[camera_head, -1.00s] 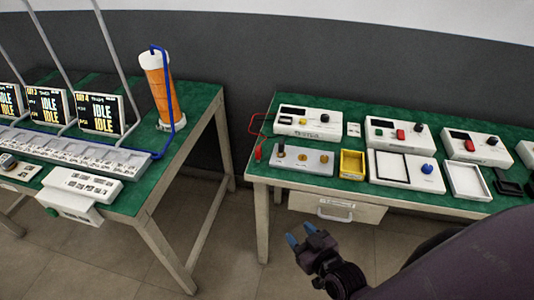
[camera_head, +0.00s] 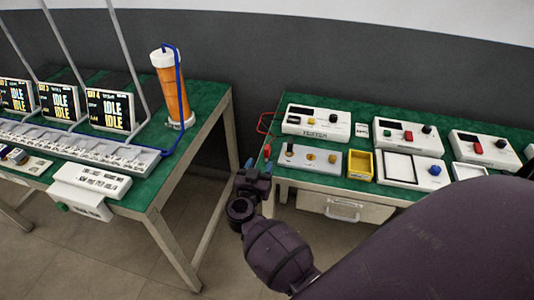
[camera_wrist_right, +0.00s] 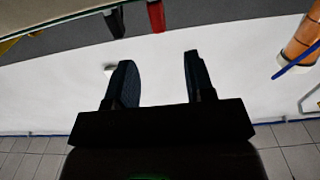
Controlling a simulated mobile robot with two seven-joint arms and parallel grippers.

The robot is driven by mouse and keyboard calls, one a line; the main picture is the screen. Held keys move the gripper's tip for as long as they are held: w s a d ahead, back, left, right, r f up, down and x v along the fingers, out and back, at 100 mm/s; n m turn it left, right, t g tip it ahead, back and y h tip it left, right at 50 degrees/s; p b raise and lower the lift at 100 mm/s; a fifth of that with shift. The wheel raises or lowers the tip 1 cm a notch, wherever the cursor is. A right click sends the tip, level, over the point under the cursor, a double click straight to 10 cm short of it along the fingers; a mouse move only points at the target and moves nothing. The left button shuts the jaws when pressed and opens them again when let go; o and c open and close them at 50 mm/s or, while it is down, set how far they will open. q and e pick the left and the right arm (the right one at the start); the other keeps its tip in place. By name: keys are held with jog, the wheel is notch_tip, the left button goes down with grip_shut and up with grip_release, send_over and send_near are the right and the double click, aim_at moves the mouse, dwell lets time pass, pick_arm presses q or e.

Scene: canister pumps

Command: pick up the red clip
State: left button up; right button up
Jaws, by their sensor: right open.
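The red clip (camera_head: 267,151) is at the left edge of the right-hand table, by a red wire loop. In the right wrist view a red piece (camera_wrist_right: 156,15), which looks like the clip, shows at the top edge, partly cut off. My right gripper (camera_head: 258,165) is just in front of the table's left corner, close to the clip in the picture. In the wrist view its two dark fingers (camera_wrist_right: 158,75) are apart with nothing between them, and the red piece lies beyond their tips. My left gripper is not in view.
A dark piece (camera_wrist_right: 115,22) hangs beside the red one. A white instrument box (camera_head: 318,122), a grey box with knobs (camera_head: 325,166) and a yellow tray (camera_head: 360,179) stand on the right table. The left table holds an orange column (camera_head: 173,90). A gap separates the tables.

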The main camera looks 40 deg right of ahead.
aim_at(266, 150)
jog(key=b+x, duration=0.1)
jog(key=x, duration=0.8)
jog(key=shift+f, duration=0.1)
grip_shut()
